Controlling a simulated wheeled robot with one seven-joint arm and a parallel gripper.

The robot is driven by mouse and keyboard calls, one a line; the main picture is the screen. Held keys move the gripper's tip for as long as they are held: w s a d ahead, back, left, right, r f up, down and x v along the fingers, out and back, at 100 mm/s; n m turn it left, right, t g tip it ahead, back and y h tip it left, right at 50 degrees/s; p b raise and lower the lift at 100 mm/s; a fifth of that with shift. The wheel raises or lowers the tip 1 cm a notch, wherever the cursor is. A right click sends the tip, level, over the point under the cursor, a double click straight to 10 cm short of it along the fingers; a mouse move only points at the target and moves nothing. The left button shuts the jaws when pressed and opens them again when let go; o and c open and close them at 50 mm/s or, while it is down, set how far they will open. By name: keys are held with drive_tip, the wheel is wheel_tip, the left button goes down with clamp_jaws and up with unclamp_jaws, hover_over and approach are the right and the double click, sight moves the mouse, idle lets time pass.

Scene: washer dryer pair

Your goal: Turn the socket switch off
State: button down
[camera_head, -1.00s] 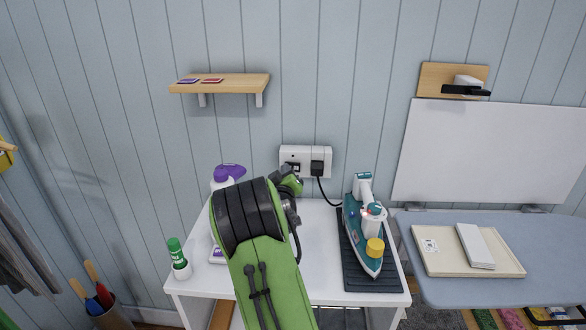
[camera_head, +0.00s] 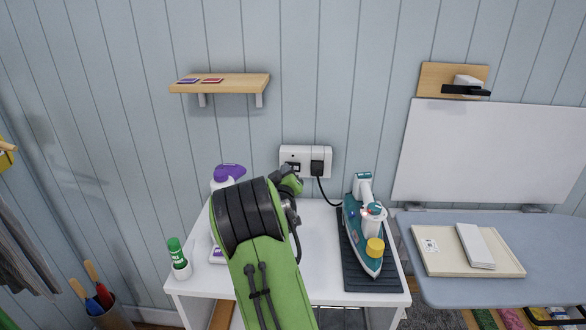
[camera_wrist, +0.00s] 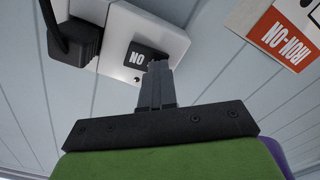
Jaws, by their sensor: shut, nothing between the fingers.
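The white double socket (camera_head: 305,152) is on the wall above the white table, with a black plug (camera_head: 317,168) in its right half. The socket also shows in the wrist view (camera_wrist: 158,37), seen rotated, with the black plug (camera_wrist: 77,43) to the left. My gripper (camera_wrist: 158,66) is shut and empty, its fingertips at the socket face beside a dark label reading "NO" (camera_wrist: 138,58). The fingertips overlap the switch area; I cannot tell whether they touch, and the switch position is hidden. In the head view my gripper (camera_head: 294,168) is mostly hidden behind my green arm.
An iron (camera_head: 363,225) stands on a dark mat right of my arm. A purple-capped bottle (camera_head: 228,173) and a green-capped bottle (camera_head: 176,256) stand left. A small wooden shelf (camera_head: 220,83) is above. An orange sign (camera_wrist: 284,38) is beside the socket.

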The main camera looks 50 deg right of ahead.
drive_tip(key=shift+s, duration=0.1)
drive_tip(key=b+v, duration=0.3)
drive_tip(key=v, duration=0.1)
drive_tip(key=shift+s+a+f+b, duration=0.1)
drive_tip(key=shift+a+b, duration=0.15)
drive_tip(key=shift+b, duration=0.15)
